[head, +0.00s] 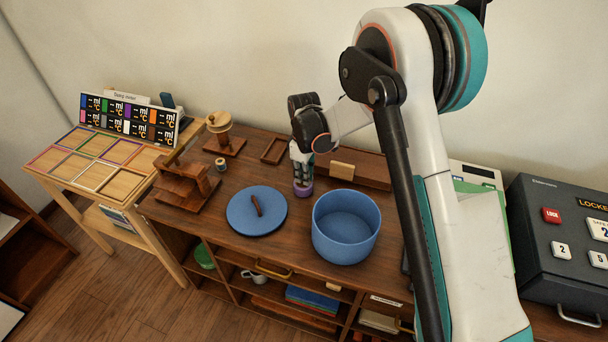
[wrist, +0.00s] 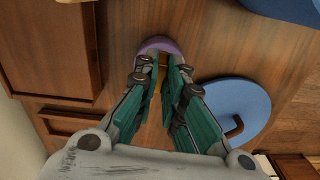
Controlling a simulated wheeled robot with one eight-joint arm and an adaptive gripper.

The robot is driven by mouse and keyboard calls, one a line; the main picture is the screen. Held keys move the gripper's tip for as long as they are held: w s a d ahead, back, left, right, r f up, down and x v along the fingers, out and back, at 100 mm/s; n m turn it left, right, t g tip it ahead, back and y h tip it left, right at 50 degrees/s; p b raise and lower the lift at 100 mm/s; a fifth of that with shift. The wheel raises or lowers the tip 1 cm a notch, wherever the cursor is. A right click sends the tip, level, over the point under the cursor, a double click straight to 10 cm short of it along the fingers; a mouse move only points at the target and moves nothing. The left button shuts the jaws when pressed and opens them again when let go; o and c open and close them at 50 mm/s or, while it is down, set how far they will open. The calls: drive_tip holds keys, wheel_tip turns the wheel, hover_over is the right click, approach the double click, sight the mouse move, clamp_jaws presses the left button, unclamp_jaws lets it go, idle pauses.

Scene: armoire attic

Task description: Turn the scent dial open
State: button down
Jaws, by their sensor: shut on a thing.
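A small purple round thing, apparently the scent dial (head: 303,190), stands on the wooden cabinet top (head: 240,175), behind the gap between the blue lid and the blue pot. My gripper (head: 302,178) points down onto it from above and hides most of it. In the wrist view the purple rim (wrist: 156,45) of the dial shows just past my fingertips (wrist: 161,66). The fingers are shut on the dial, with a thin yellowish part showing between them. The dial's markings and turn position are hidden.
A blue lid (head: 256,212) with a brown handle lies left of my gripper. An open blue pot (head: 345,228) stands close on the right. A wooden stand (head: 184,184) and small spool (head: 221,164) are further left. A long wooden box (head: 360,169) lies behind.

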drive_tip(key=shift+n, duration=0.3)
drive_tip(key=c, duration=1.7)
unclamp_jaws()
wheel_tip(320, 180, up, 12)
